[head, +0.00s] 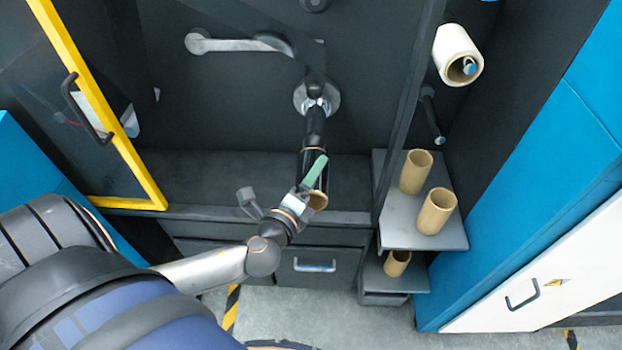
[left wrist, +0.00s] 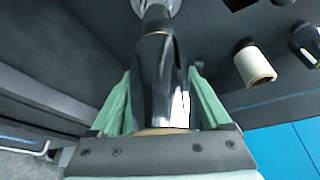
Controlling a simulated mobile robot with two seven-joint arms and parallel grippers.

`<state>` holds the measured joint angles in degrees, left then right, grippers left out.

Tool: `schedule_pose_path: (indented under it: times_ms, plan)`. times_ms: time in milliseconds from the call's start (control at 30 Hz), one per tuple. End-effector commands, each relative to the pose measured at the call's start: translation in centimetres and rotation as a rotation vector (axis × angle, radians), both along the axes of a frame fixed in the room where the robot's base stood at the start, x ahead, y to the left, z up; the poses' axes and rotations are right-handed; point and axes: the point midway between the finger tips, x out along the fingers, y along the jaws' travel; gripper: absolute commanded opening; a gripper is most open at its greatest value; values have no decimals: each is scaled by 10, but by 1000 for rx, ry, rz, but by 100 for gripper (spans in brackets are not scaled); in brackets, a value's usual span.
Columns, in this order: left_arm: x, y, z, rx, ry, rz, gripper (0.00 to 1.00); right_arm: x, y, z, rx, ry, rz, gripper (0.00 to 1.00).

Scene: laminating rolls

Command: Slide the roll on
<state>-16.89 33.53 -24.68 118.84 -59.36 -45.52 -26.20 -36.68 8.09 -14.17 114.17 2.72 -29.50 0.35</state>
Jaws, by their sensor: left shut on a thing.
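My left gripper (head: 314,176) has green fingers and is shut on a glossy black roll (head: 308,164). The roll's tan core end (head: 318,201) faces the front. In the left wrist view the black roll (left wrist: 150,95) lies between the two fingers (left wrist: 160,92). The dark spindle (head: 316,125) sticks out from a round metal flange (head: 327,97) on the back wall. The roll's far end is in line with the spindle and meets it in view. How much of the spindle is inside the roll is hidden. My right gripper is not in view.
A white roll (head: 453,46) hangs on a blue-tipped peg, right. Below it is an empty peg (head: 432,116). Cardboard cores (head: 437,212) stand on grey shelves (head: 455,239). A yellow-edged door (head: 105,110) stands open at left. A metal lever (head: 225,44) is on the back wall.

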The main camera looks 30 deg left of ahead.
Motion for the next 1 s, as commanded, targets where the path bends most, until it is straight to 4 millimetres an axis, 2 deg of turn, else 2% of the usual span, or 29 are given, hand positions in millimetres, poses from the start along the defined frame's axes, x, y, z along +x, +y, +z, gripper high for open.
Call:
schedule_pose_path:
  times_ms: [1000]
  plan:
    - [53, 32, 1, 0, -1, 1, 20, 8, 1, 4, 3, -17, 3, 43]
